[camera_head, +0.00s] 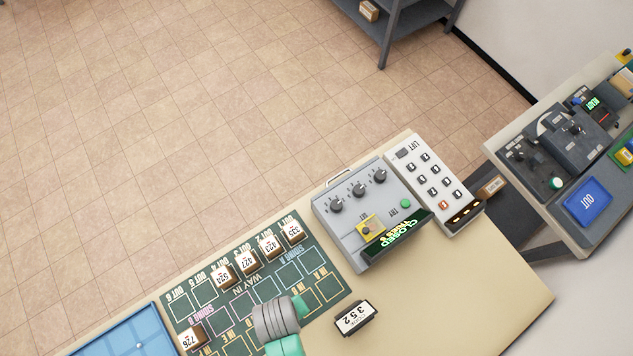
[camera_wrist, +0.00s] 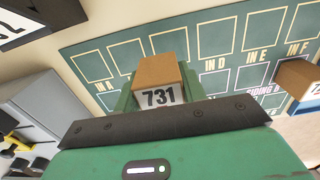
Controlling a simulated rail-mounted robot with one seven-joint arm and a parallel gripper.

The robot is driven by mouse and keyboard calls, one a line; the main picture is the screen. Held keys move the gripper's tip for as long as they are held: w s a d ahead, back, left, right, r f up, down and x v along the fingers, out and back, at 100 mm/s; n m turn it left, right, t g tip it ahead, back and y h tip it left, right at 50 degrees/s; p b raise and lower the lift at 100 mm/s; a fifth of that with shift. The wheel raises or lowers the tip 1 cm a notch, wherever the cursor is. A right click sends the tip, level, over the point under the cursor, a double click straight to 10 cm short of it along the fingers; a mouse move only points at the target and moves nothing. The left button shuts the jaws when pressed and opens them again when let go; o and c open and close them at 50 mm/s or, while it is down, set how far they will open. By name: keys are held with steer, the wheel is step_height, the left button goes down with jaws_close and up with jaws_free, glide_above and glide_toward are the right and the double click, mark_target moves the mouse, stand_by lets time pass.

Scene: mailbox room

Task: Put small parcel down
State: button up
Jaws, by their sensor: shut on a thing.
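The small parcel (camera_wrist: 160,82) is a brown box with a white label reading 731. In the wrist view it sits between the green fingers of my gripper (camera_wrist: 158,92), which is shut on it. It is over the green mat (camera_wrist: 219,36), in front of the outlined squares between IN A and IN D. I cannot tell whether its underside touches the mat. In the head view my gripper (camera_head: 283,325) is over the mat's lower right part, and the parcel is hidden beneath it.
Several numbered parcels stand along the OUT row, including 423 (camera_head: 269,246). Parcel 726 (camera_head: 192,337) stands at the mat's lower left. A 352 display (camera_head: 356,317) is close right of my gripper. A grey control box (camera_head: 372,210) and keypad (camera_head: 433,185) stand beyond. A blue tray (camera_head: 125,338) is left.

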steer(key=shift+d, duration=0.2)
steer(key=shift+w, duration=0.2)
steer(key=w+d, duration=0.2)
steer(key=w, duration=0.2)
steer(key=w+d+f, duration=0.1)
steer(key=w+d, duration=0.1)
steer(key=w, duration=0.3)
steer(key=w+d, duration=0.2)
steer(key=w, duration=0.2)
steer(key=shift+w+d+f, duration=0.2)
steer(key=shift+d+f, duration=0.1)
steer(key=shift+w+f, duration=0.1)
steer(key=shift+f, duration=1.65)
steer(key=shift+f, duration=0.15)
steer(key=o, duration=1)
